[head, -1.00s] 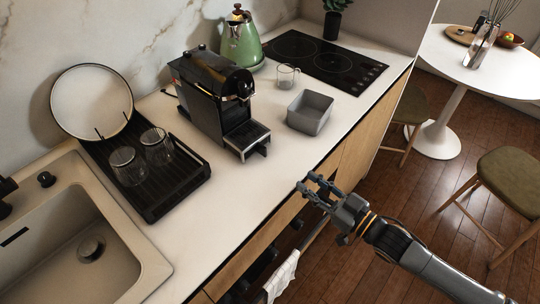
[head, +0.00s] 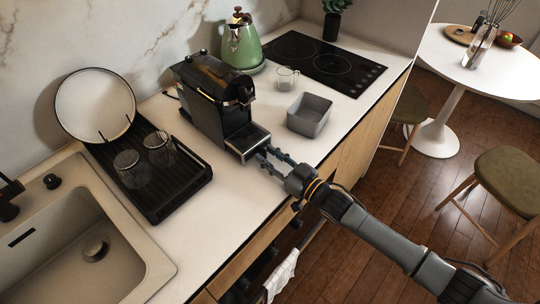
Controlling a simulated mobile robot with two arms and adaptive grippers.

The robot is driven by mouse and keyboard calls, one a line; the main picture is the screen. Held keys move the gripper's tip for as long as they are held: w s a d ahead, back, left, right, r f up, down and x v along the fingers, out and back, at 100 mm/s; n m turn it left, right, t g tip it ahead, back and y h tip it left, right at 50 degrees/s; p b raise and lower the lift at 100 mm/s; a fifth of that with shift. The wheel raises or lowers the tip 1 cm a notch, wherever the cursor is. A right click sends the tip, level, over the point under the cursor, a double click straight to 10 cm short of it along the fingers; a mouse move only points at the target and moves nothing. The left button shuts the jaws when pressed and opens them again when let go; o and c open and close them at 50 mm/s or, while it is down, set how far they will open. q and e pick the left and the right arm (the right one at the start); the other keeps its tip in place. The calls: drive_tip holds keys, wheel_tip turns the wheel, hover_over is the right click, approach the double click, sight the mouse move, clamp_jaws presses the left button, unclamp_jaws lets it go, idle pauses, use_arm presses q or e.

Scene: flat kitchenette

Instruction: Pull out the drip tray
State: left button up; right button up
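The black coffee machine (head: 212,100) stands on the white counter against the wall. Its drip tray (head: 248,140), with a metallic top, sits at the machine's front, low on the counter. My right gripper (head: 264,158) reaches in from the right, with its fingertips at the front edge of the drip tray. Its two fingers look spread apart, one nearer the tray's right side. I cannot tell whether they touch the tray. My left gripper is not in view.
A grey square container (head: 310,115) and a glass cup (head: 287,78) stand right of the machine. A black dish rack (head: 180,185) with two glasses is to the left, beside the sink (head: 60,235). A green kettle (head: 241,45) and black cooktop (head: 325,60) are behind.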

clamp_jaws()
drive_tip(key=p+v, duration=0.3)
drive_tip(key=v, duration=1)
drive_tip(key=shift+p, duration=0.4)
drive_tip(key=shift+d, duration=0.1)
unclamp_jaws()
